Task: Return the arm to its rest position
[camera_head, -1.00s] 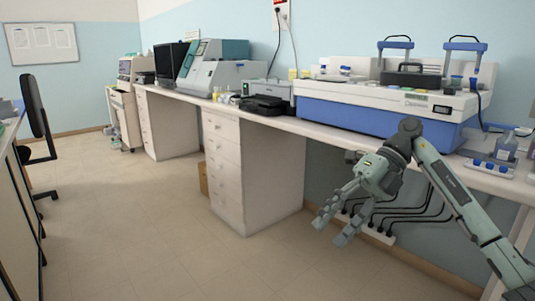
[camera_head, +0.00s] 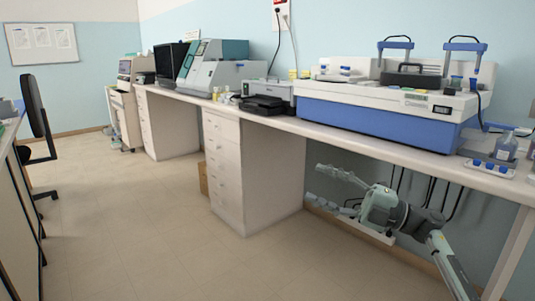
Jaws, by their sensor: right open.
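My right arm comes in from the lower right. Its gripper (camera_head: 332,190) is open and empty, with its fingers pointing left, in front of the space under the bench (camera_head: 365,147) and lower than the bench top. One finger reaches up and left, the other lies lower. No object is between the fingers. My left gripper does not show.
A blue and white staining machine (camera_head: 375,118) stands on the bench above the arm. A rack with blue-capped bottles (camera_head: 487,168) is near the bench's right end. A drawer cabinet (camera_head: 225,170) stands left of the gripper. Cables hang under the bench. The floor (camera_head: 130,230) at left is clear.

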